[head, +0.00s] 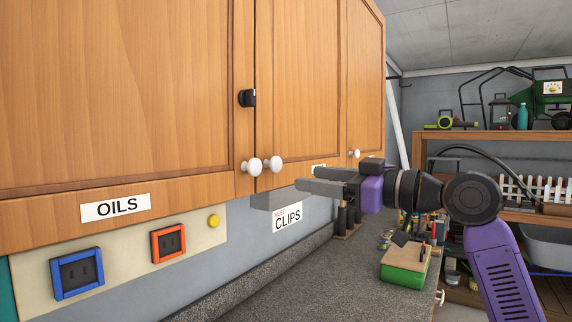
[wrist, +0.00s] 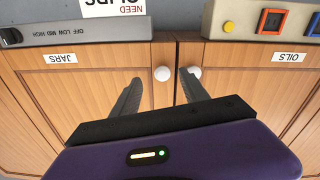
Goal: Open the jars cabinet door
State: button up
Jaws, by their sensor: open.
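The jars cabinet door (head: 305,85) is a wooden door, shut, right of the oils door (head: 120,90) in the head view. Its white round knob (head: 273,164) is at its lower left corner, close beside the oils knob (head: 252,166). In the wrist view the picture is upside down, with the JARS label (wrist: 60,58) at left. There the jars knob (wrist: 162,74) shows between my open fingers, and the oils knob (wrist: 194,72) is just outside the right finger. My gripper (head: 290,194) is open and empty, just below the knobs; contact is not visible.
A black catch (head: 247,97) sits at the seam between the doors. A grey counter (head: 290,285) runs below, with a green box (head: 404,267) on it. A grey switch strip (wrist: 80,30) and a CLIPS sign (head: 288,216) are under the cabinet.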

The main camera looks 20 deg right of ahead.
aim_at(279, 165)
jog(key=shift+n, duration=0.4)
jog(key=shift+r+p+x, duration=0.3)
jog(key=shift+p+x, duration=0.15)
jog(key=shift+x, duration=0.8)
jog(key=shift+r+p+x, duration=0.3)
jog(key=shift+p+x, duration=0.1)
jog(key=shift+x, duration=0.8)
jog(key=shift+r+p+x, duration=0.3)
jog(key=shift+p+x, duration=0.15)
jog(key=shift+x, duration=0.8)
jog(key=shift+s+a, duration=0.1)
grip_shut()
